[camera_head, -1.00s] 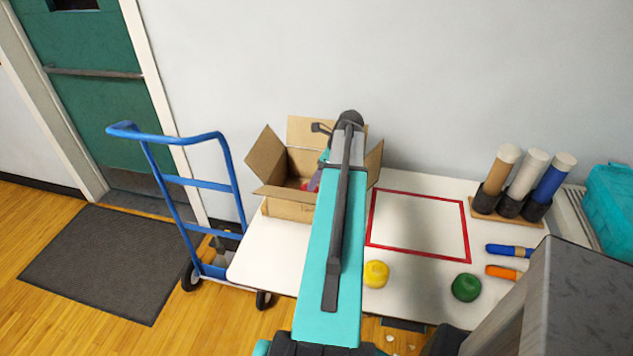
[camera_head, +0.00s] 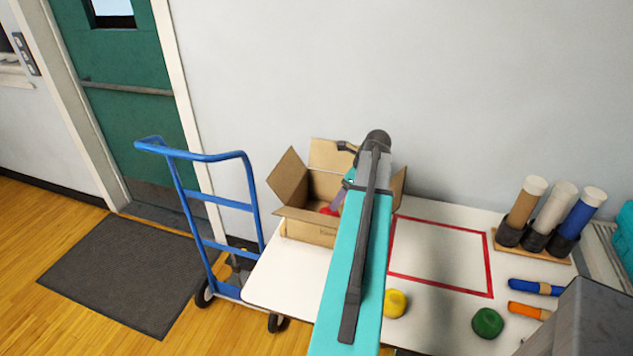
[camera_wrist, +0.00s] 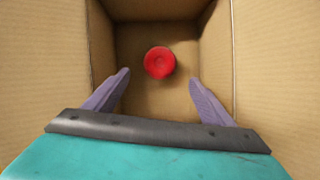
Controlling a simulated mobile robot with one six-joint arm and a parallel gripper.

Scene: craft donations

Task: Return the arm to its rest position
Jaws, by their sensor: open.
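My arm (camera_head: 362,250) stretches up and away over the white table in the head view, and its end is at the open cardboard box (camera_head: 310,230). In the wrist view my gripper (camera_wrist: 160,85) points down into the box, its two purple fingers spread apart with nothing between them. A red round object (camera_wrist: 160,62) lies on the box floor beyond the fingertips. In the head view the red object (camera_head: 329,211) shows only in part inside the box, next to a purple finger. My arm hides part of the box's right side.
On the white table (camera_head: 290,285) are a red outlined square (camera_head: 440,286), a yellow round object (camera_head: 395,304), a green one (camera_head: 488,323), blue and orange rolls, and a rack of upright tubes (camera_head: 545,215). A blue hand truck (camera_head: 222,200) stands left of the table.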

